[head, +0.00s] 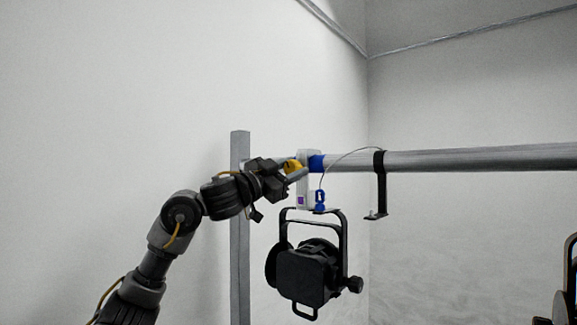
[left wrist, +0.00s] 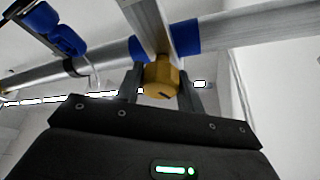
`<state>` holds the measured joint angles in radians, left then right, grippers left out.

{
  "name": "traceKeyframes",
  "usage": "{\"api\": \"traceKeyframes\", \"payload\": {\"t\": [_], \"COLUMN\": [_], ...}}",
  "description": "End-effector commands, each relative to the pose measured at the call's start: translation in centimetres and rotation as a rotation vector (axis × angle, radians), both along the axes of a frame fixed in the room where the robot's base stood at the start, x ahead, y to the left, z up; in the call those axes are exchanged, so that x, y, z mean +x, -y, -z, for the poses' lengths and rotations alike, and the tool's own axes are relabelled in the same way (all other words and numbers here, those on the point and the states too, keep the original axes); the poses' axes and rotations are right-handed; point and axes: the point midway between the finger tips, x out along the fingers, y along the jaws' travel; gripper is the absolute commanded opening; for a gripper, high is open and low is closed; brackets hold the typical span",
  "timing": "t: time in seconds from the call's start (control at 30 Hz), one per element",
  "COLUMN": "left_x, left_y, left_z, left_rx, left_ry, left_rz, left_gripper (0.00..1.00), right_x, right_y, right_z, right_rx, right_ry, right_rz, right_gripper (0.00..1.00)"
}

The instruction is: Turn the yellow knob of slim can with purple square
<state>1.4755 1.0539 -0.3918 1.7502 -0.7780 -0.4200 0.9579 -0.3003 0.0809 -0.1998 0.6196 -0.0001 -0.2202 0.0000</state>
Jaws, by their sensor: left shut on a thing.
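A black slim can (head: 305,272) hangs under the horizontal pipe in the head view. A small purple square (head: 301,200) shows on the pale clamp (head: 304,180) above it. The yellow knob (head: 292,167) sits on the left side of that clamp, partly covered by my gripper. In the left wrist view the yellow knob (left wrist: 161,78) stands between the two fingers, below the blue-banded pipe. My left gripper (head: 289,173) is shut on the yellow knob; its fingers also show in the left wrist view (left wrist: 160,90). My right gripper is not in view.
The grey horizontal pipe (head: 470,160) runs to the right from a grey upright post (head: 240,225). A black bracket (head: 380,185) hangs on the pipe, with a thin cable leading to it. Part of another dark object (head: 568,290) shows at the right edge.

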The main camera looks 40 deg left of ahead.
Motion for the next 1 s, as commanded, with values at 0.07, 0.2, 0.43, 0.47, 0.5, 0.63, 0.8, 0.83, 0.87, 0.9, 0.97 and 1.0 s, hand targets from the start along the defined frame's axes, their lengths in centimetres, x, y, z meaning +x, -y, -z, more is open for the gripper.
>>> {"api": "traceKeyframes", "payload": {"t": [0.07, 0.2, 0.43, 0.47, 0.5, 0.63, 0.8, 0.83, 0.87, 0.9, 0.97, 1.0], "left_x": [0.07, 0.04, 0.04, 0.04, 0.04, 0.04, 0.05, 0.05, 0.05, 0.05, 0.03, 0.02], "left_y": [0.12, 0.10, 0.09, 0.09, 0.09, 0.10, 0.10, 0.10, 0.11, 0.11, 0.10, 0.07], "left_z": [-0.11, -0.07, 0.06, 0.08, 0.09, 0.13, 0.16, 0.16, 0.16, 0.16, 0.15, 0.13], "left_rx": [0.045, 0.108, 0.162, 0.167, 0.169, 0.172, 0.172, 0.172, 0.171, 0.171, 0.171, 0.171], "left_ry": [-0.004, -0.004, -0.006, -0.006, -0.006, -0.006, -0.006, -0.006, -0.006, -0.006, -0.006, -0.006], "left_rz": [0.003, 0.002, 0.002, 0.001, 0.001, 0.001, 0.001, 0.001, 0.001, 0.001, 0.001, 0.001], "left_gripper": [0.15, 0.15, 0.15, 0.15, 0.15, 0.15, 0.15, 0.15, 0.15, 0.43, 0.50, 0.56], "right_x": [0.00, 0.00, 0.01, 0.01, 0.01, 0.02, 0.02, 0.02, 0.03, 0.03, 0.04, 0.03], "right_y": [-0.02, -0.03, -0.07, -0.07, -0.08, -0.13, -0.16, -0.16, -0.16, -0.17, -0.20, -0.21], "right_z": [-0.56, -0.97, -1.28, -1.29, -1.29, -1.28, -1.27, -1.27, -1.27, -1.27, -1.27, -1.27], "right_rx": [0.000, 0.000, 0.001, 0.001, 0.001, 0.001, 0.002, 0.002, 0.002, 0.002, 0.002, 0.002], "right_ry": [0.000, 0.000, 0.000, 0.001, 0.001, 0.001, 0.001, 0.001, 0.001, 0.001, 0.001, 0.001], "right_rz": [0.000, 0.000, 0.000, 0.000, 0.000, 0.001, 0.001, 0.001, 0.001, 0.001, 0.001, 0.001], "right_gripper": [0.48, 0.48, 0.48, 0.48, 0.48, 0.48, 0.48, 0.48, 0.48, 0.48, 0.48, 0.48]}}
